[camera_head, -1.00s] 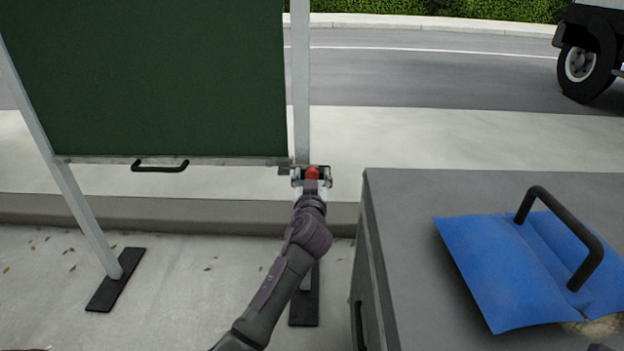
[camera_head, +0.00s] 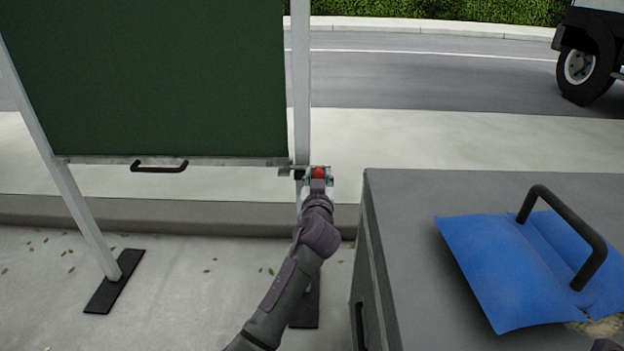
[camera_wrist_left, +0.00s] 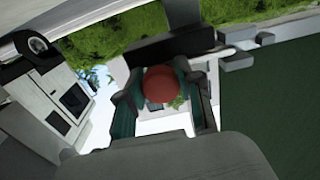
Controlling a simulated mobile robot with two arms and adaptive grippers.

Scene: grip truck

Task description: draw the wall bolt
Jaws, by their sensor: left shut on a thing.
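The wall bolt has a red round knob (camera_head: 318,172) at the lower right corner of a green panel (camera_head: 165,75), beside its grey post. My left gripper (camera_head: 318,178) is shut on the red knob. In the left wrist view the knob (camera_wrist_left: 160,84) sits between the two fingers. A short pale rod of the bolt (camera_wrist_left: 238,62) shows between the knob and the panel edge. The bolt's inner end is partly hidden. My right gripper is not in view.
A grey cabinet (camera_head: 400,260) stands close to the right of my left arm, with a blue bag (camera_head: 490,260) and black handle on top. The panel has a black handle (camera_head: 160,166). A truck wheel (camera_head: 585,68) shows at far right on the road.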

